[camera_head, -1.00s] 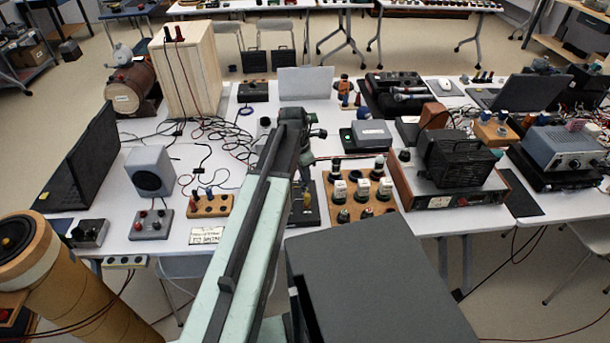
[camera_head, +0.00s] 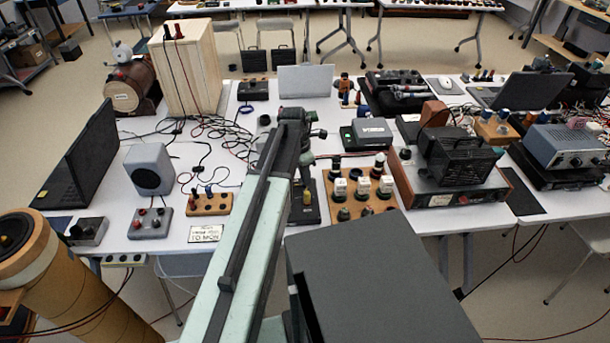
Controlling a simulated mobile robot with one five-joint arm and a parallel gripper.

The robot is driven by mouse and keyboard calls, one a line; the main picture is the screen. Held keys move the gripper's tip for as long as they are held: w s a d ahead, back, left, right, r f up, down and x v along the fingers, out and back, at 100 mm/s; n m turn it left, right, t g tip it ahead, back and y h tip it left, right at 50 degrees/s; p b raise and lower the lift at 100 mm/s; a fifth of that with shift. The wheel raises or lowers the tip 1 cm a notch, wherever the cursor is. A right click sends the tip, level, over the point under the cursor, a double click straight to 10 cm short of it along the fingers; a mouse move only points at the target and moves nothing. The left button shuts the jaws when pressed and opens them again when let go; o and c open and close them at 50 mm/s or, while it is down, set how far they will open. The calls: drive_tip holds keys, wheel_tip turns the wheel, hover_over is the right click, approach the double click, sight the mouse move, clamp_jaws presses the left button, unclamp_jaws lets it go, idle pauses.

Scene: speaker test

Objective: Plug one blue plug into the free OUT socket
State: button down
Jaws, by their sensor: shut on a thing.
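My arm reaches forward from the bottom of the picture over the near table. My gripper (camera_head: 307,188) hangs at its far end, low over a dark board (camera_head: 318,214), and is mostly hidden behind the arm. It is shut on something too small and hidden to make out. A wooden block (camera_head: 222,206) with small dark, blue and red plugs standing in it is left of the gripper. A grey box (camera_head: 150,228) with red and black terminals is farther left. I cannot read which socket is OUT or tell whether one is free.
A grey speaker (camera_head: 150,168), a dark laptop (camera_head: 82,160) and loose cables (camera_head: 215,128) lie to the left. A printed card (camera_head: 206,233) lies at the table's front edge.

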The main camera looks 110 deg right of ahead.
drive_tip(key=shift+f+b, duration=0.3)
drive_tip(key=shift+f, duration=0.05)
drive_tip(key=c, duration=1.3)
unclamp_jaws()
wheel_tip(320, 180, up, 8)
drive_tip(key=p, duration=0.7)
drive_tip(key=shift+f+p, duration=0.15)
drive_tip(key=shift+p, duration=0.2)
drive_tip(key=shift+f, duration=0.1)
